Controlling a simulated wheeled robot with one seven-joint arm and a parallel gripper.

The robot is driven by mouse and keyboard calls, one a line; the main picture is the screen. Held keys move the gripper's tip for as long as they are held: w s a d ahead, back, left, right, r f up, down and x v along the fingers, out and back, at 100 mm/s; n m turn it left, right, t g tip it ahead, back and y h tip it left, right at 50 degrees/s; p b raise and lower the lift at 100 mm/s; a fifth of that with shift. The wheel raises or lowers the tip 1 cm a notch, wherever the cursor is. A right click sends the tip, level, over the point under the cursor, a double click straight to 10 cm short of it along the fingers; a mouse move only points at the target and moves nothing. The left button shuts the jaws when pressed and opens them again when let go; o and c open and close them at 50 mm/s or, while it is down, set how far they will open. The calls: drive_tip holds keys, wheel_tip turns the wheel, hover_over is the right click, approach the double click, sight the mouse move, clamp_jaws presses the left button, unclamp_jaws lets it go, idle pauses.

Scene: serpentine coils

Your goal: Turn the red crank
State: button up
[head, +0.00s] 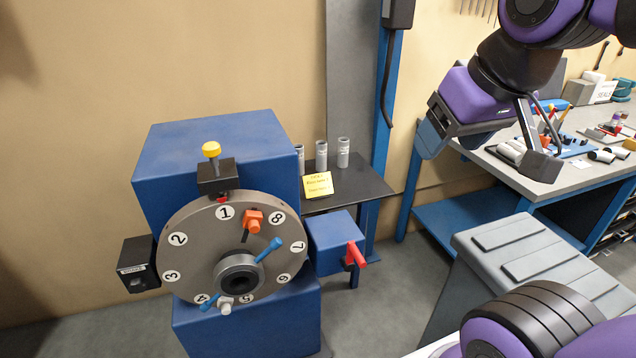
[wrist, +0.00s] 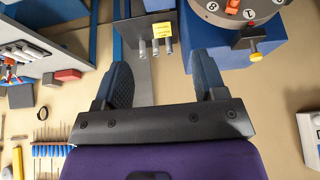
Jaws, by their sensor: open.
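The red crank (head: 356,254) sticks out from the front of a small blue box (head: 336,232) on the right side of the blue machine, in the head view. It points right and slightly down, and nothing touches it. My gripper (head: 488,150) is up and to the right of the crank, well apart from it, above the floor near the workbench. In the wrist view my gripper (wrist: 162,80) shows its two blue fingers spread, with nothing between them. The red crank cannot be made out in the wrist view.
A dark shelf (head: 350,186) with grey cylinders stands behind the crank. A grey stepped case (head: 520,262) stands to the right, and a cluttered workbench (head: 560,180) is behind it.

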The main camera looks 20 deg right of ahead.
drive_tip(key=shift+c, duration=1.3)
drive_tip(key=g+y, duration=0.3)
drive_tip(key=g, duration=0.1)
hover_over(359, 253)
drive_tip(key=s+a, duration=0.1)
drive_tip(key=s, duration=0.1)
wheel_tip(359, 253, down, 24)
drive_tip(key=shift+g+h, duration=0.4)
drive_tip(key=shift+g, duration=0.2)
drive_tip(key=f, duration=0.7)
drive_tip(key=w+f, duration=0.1)
drive_tip(key=f, duration=0.7)
drive_tip(key=d+f, duration=0.1)
drive_tip(key=f, duration=0.7)
drive_tip(key=shift+w+f, duration=0.15)
drive_tip(key=shift+w, duration=0.25)
